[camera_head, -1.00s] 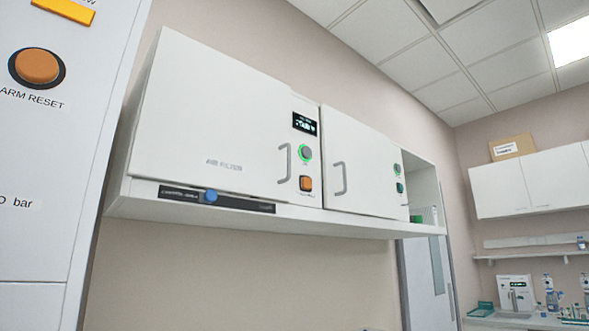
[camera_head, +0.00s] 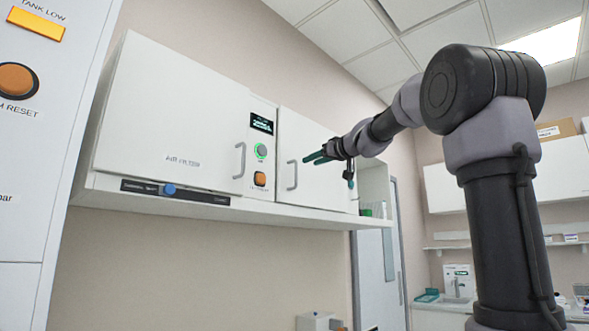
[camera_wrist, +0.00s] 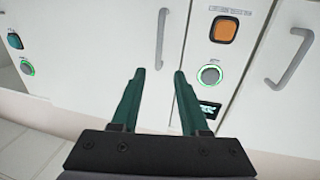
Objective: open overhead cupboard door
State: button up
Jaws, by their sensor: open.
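Two white overhead cupboard doors are shut: the larger left door (camera_head: 165,110), marked AIR FILTER, and the smaller right door (camera_head: 305,140). Each has a grey bar handle: the left door's handle (camera_head: 240,161) and the right door's handle (camera_head: 292,174). My gripper (camera_head: 308,157) has dark green fingers and is in front of the right door. In the wrist view my gripper (camera_wrist: 160,76) is open and empty. The right door's handle (camera_wrist: 161,38) appears beyond the fingertips, in line with the gap between them, and seems apart from them. The left door's handle (camera_wrist: 290,57) is off to the right.
A control panel (camera_head: 262,145) with a display, a green-ringed button and an orange button is between the doors. A shelf ledge (camera_head: 220,213) runs below them. A tall white cabinet (camera_head: 45,120) stands at the left. The wall below the ledge is clear.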

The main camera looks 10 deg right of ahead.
send_over(296, 186)
jog(key=shift+w+r, duration=0.1)
jog(key=shift+w, duration=0.2)
jog(key=shift+d, duration=0.1)
grip_shut()
dwell(1.4)
